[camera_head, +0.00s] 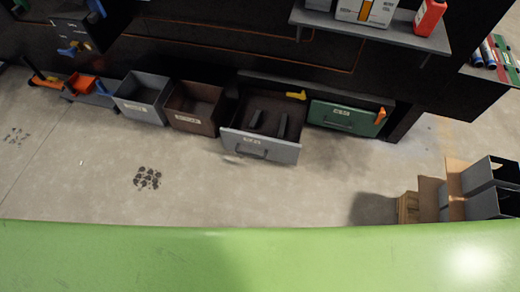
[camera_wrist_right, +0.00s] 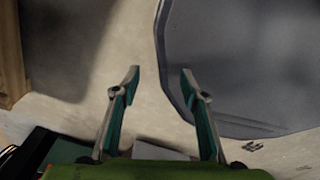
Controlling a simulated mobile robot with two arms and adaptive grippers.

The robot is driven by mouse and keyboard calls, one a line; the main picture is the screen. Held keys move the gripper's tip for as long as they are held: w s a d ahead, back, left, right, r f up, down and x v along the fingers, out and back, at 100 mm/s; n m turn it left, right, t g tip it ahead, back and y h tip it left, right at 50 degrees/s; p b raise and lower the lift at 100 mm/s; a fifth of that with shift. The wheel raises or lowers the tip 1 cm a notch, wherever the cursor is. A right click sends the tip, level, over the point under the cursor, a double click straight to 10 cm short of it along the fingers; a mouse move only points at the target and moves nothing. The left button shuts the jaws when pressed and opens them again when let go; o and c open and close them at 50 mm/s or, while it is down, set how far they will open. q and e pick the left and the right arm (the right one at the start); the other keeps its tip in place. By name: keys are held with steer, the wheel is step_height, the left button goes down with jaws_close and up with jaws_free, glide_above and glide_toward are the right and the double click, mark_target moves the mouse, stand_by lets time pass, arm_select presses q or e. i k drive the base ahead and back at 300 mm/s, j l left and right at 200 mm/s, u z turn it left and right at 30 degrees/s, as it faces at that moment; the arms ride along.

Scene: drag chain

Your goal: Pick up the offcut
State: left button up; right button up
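An open grey-fronted drawer (camera_head: 260,149) stands out of the dark bench in the head view. Two short dark pieces lie in it, one at the left (camera_head: 256,118) and one at the right (camera_head: 282,126). They may be chain pieces; I cannot tell which, if either, is the offcut. My right gripper (camera_wrist_right: 160,78) shows in the right wrist view with its two fingers well apart and nothing between them. It is over pale floor beside a large grey round-edged shape. Neither gripper shows in the head view, and my left gripper is in no view.
A grey bin (camera_head: 144,97) and a brown bin (camera_head: 194,106) are left of the drawer; a closed green drawer (camera_head: 346,118) is right of it. A shelf (camera_head: 372,30) overhangs above. Cardboard boxes (camera_head: 455,190) stand at right. The floor before the drawer is clear.

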mark_target(252, 125)
steer(key=i+l+z, duration=0.2)
steer(key=i, duration=0.25)
steer(key=i+z, duration=0.2)
steer(key=i, duration=0.3)
steer(key=l, duration=0.1)
